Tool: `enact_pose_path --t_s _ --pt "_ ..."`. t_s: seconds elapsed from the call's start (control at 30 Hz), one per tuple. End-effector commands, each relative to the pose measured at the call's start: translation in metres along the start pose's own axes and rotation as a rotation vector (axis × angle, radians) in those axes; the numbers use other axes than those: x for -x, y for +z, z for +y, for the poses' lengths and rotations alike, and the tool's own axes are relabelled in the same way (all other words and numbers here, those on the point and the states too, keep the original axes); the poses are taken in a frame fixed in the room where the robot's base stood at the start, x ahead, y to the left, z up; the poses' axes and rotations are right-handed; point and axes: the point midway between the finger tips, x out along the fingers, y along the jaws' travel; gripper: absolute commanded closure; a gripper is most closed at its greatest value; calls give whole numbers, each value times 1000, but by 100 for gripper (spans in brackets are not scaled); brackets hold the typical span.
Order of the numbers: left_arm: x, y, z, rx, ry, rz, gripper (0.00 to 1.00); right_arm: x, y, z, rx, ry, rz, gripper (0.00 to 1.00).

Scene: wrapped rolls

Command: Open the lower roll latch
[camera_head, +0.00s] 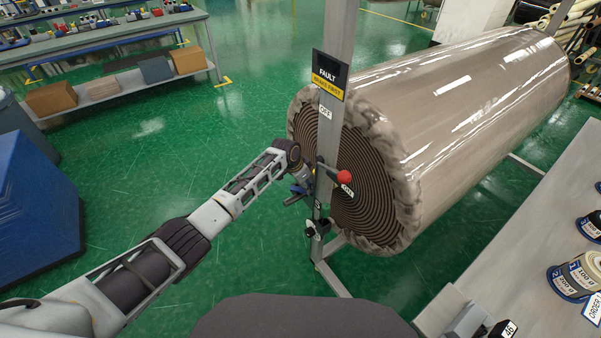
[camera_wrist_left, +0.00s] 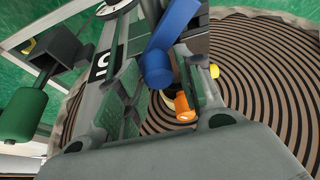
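My left gripper (camera_head: 307,188) is at the upright post in front of the wrapped roll's end. In the left wrist view its two fingers (camera_wrist_left: 163,98) stand apart, with a gap between them. A blue handle (camera_wrist_left: 168,50) reaches down at that gap; I cannot tell whether a finger touches it. An orange part (camera_wrist_left: 184,106) shows just below it. In the head view a blue part (camera_head: 294,200) shows beside the gripper, and a black fitting (camera_head: 317,229) sits lower on the post. Which part is the lower latch is unclear. My right gripper is not in view.
The post (camera_head: 337,30) carries a FAULT sign (camera_head: 329,76) and a red knob (camera_head: 344,177). The large wrapped roll (camera_head: 460,95) extends back right. A green knob (camera_wrist_left: 22,113) shows in the wrist view.

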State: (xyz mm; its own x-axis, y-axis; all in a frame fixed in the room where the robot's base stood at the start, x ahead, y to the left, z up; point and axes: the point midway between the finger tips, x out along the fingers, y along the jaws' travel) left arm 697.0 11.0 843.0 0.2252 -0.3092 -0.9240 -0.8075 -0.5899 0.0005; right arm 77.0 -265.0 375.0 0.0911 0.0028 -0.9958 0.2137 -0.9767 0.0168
Motion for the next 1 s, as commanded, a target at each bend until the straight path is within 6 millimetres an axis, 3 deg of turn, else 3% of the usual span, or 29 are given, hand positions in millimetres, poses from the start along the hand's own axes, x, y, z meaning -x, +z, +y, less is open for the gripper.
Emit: enact_pose_path --t_s 0.37,1.0 --pt "25 0 0 0 -1 1 64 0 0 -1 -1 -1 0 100" --pt "90 -1 0 0 -2 3 64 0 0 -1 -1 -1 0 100"
